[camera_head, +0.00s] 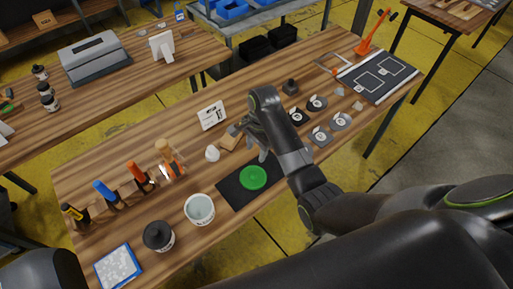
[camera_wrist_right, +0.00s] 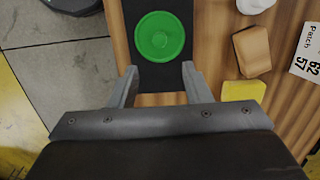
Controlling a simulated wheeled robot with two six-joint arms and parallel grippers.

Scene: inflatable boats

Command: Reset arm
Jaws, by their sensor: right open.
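My right arm reaches in from the lower right in the head view. My right gripper (camera_head: 249,144) is above the workbench, near the black mat. In the right wrist view its two fingers stand apart, and the gripper (camera_wrist_right: 160,78) holds nothing between them. A green round disc (camera_head: 253,177) lies on the black mat (camera_head: 232,193). The disc also shows ahead of the fingers in the wrist view (camera_wrist_right: 159,36). My left gripper is not in view; a dark rounded part at the lower left of the head view may be my left arm.
A white tub (camera_head: 200,209), a dark-lidded jar (camera_head: 159,236) and a row of upright handled tools (camera_head: 105,192) stand left of the mat. A white lump (camera_head: 212,153) and a tan block (camera_wrist_right: 252,51) are near the gripper. Several round discs (camera_head: 317,103) lie right of it.

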